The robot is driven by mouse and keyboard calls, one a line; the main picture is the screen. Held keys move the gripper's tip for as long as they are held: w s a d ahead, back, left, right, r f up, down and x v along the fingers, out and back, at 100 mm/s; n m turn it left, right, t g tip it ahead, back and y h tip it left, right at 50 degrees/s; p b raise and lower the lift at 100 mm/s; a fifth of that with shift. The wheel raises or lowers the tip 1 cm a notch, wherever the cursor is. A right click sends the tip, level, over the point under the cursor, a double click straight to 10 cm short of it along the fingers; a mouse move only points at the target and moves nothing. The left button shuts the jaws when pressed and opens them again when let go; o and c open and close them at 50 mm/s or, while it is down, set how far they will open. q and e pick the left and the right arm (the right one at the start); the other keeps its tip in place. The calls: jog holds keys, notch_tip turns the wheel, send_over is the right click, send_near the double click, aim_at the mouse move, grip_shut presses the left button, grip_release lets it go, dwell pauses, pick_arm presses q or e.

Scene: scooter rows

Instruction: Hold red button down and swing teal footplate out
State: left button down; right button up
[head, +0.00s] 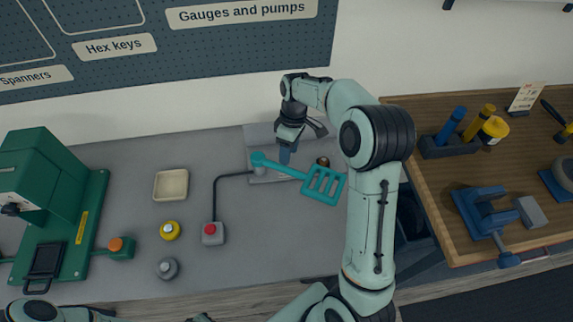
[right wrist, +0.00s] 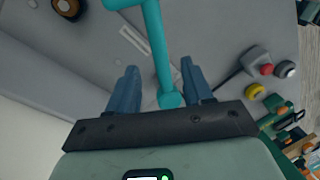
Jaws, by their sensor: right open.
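The teal footplate (head: 323,184) is a slotted plate on a bar that runs from a round pivot on a grey base plate. Its bar also shows in the right wrist view (right wrist: 157,45). The red button (head: 210,229) sits on a small grey box, cabled to the base plate; it also shows in the right wrist view (right wrist: 267,69). My right gripper (head: 284,157) is open above the bar near the pivot. In the right wrist view the bar's pivot end appears between its two blue fingers, with gaps on both sides; I cannot tell the height. My left gripper does not show.
A cream tray (head: 171,185), a yellow button (head: 170,230) and a grey knob (head: 168,268) stand left of the red button. A green machine (head: 45,200) fills the far left. A wooden bench (head: 440,185) with a blue vice (head: 484,212) is at right.

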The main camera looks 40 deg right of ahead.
aim_at(295, 173)
jog(key=f, duration=0.4)
jog(key=a+f, duration=0.1)
jog(key=f, duration=0.1)
jog(key=shift+s, duration=0.15)
jog(key=shift+c, duration=0.4)
grip_shut()
